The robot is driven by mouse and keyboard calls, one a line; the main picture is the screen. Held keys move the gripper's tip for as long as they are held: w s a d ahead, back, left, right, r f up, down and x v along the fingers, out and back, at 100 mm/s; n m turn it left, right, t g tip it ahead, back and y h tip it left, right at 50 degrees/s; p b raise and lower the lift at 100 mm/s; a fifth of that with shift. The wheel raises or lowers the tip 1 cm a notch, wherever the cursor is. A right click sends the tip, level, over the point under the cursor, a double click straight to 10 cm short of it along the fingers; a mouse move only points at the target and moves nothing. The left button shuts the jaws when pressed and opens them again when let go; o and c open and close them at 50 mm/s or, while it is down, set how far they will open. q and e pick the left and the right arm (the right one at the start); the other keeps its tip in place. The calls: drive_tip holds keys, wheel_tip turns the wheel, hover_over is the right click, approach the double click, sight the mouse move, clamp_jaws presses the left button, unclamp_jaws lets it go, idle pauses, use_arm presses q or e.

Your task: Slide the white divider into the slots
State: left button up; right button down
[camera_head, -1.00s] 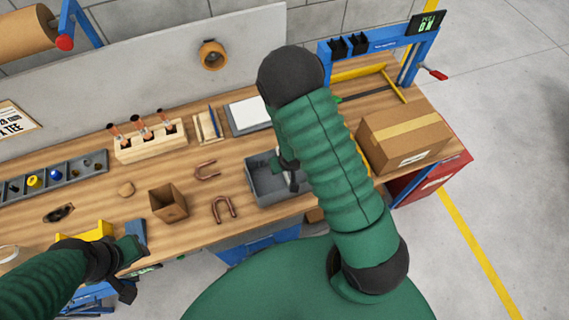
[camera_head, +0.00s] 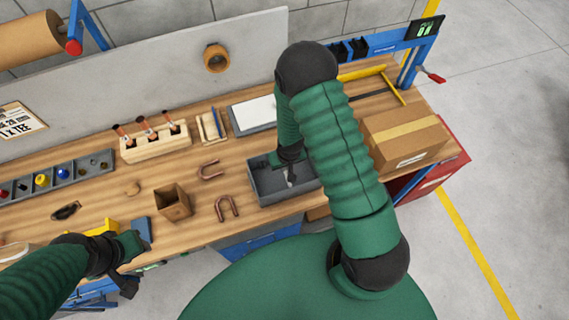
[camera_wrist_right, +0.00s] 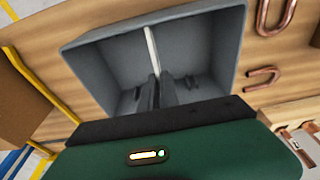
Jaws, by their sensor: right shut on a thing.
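The grey bin (camera_head: 256,184) stands on the bench beneath my right arm. It also shows in the right wrist view (camera_wrist_right: 100,62). The white divider (camera_wrist_right: 151,48) stands on edge inside the bin, running from its far wall to my right gripper (camera_wrist_right: 155,88). My right gripper is shut on the divider, with its fingers down inside the bin. In the head view the right gripper (camera_head: 291,176) is small and partly hidden by my arm. The slots are too unclear to tell whether the divider sits in them. My left gripper (camera_head: 130,268) is at the bench's front edge, away from the bin.
Copper U-bends (camera_head: 227,207) and a small brown box (camera_head: 173,204) lie left of the bin. A white-topped tray (camera_head: 254,114) lies behind it. A cardboard box (camera_head: 403,138) stands to the right. A wooden rack (camera_head: 155,145) is at the back.

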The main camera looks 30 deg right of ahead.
drive_tip(key=shift+s+g+p, duration=0.2)
drive_tip(key=shift+g+p, duration=0.7)
drive_tip(key=shift+s+g+y, duration=0.1)
drive_tip(key=shift+g+y, duration=0.2)
drive_tip(key=shift+g, duration=0.2)
drive_tip(key=shift+f, duration=0.1)
drive_tip(key=shift+f+g, duration=0.1)
drive_tip(key=shift+g, duration=0.4)
drive_tip(key=shift+g+y+b, duration=0.3)
drive_tip(key=shift+g+b, duration=0.25)
drive_tip(key=shift+g, duration=0.15)
drive_tip(key=shift+g+b, duration=0.7)
drive_tip(key=shift+b, duration=0.3)
